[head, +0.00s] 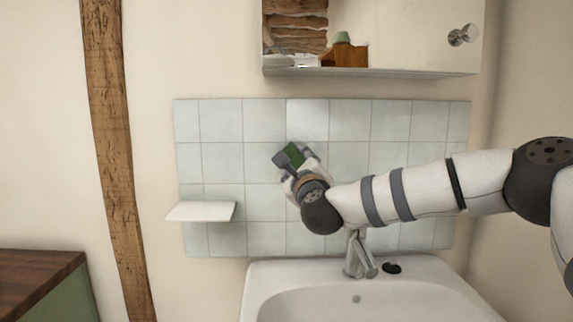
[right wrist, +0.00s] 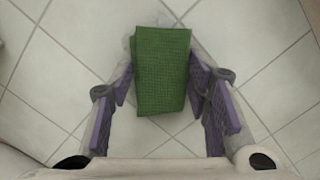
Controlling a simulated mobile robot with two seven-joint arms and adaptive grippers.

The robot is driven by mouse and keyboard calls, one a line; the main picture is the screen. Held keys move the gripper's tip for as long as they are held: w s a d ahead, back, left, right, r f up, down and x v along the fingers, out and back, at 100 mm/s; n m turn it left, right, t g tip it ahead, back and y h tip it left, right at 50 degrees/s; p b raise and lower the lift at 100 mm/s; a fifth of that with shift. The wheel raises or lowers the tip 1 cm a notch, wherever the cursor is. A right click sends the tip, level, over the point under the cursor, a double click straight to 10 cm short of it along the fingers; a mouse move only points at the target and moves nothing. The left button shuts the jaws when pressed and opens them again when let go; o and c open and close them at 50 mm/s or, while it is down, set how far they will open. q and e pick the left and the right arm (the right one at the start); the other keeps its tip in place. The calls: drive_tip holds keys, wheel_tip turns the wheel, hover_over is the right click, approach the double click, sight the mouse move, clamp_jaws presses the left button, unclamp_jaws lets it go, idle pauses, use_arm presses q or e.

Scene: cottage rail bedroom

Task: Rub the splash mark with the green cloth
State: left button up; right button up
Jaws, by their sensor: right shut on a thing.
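The green cloth (right wrist: 162,65) is a folded, textured pad held between the purple-padded fingers of my right gripper (right wrist: 162,84). I cannot tell whether the cloth touches the tiles. My left gripper is not in view.
A white basin (head: 270,276) with a tap (head: 357,256) and a dark plug (head: 391,268) stands below the tiles. A small white shelf (head: 201,212) juts out at the left. A wooden-topped unit (head: 38,270) stands lower left.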

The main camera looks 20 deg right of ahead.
drive_tip(key=shift+f, duration=0.1)
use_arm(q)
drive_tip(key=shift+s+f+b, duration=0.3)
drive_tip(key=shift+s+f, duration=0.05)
use_arm(e)
drive_tip(key=a, duration=0.2)
drive_tip(key=w+a, duration=0.1)
drive_tip(key=a, duration=0.1)
drive_tip(key=shift+w, duration=0.1)
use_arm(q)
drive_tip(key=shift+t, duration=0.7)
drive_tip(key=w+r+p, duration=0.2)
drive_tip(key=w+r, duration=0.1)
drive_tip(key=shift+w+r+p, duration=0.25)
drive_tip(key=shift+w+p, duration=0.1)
use_arm(e)
drive_tip(key=v, duration=0.6)
drive_tip(key=shift+a+r, duration=0.25)
drive_tip(key=shift+r, duration=0.1)
drive_tip(key=shift+v, duration=1.45)
